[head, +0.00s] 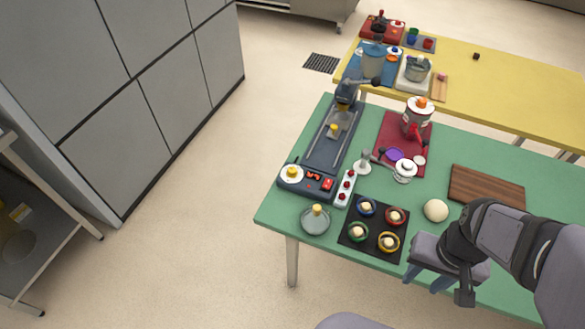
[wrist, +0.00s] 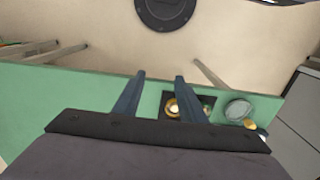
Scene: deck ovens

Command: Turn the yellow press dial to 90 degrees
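The yellow dial (head: 291,172) sits on a round white plate at the near left end of the dark blue-grey press (head: 328,140), next to small red controls. The angle it points to is too small to read. My gripper (head: 426,283) is at the front edge of the green table, to the right of and well apart from the dial. In the wrist view my gripper (wrist: 160,79) shows two separated fingers with nothing between them. I cannot make out the dial in the wrist view.
Between gripper and dial lie a black tray (head: 373,232) with several coloured rings, a glass lid (head: 315,220) with a yellow knob, and a white strip with red buttons (head: 345,188). A dough ball (head: 436,210) and wooden board (head: 486,188) are near my arm.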

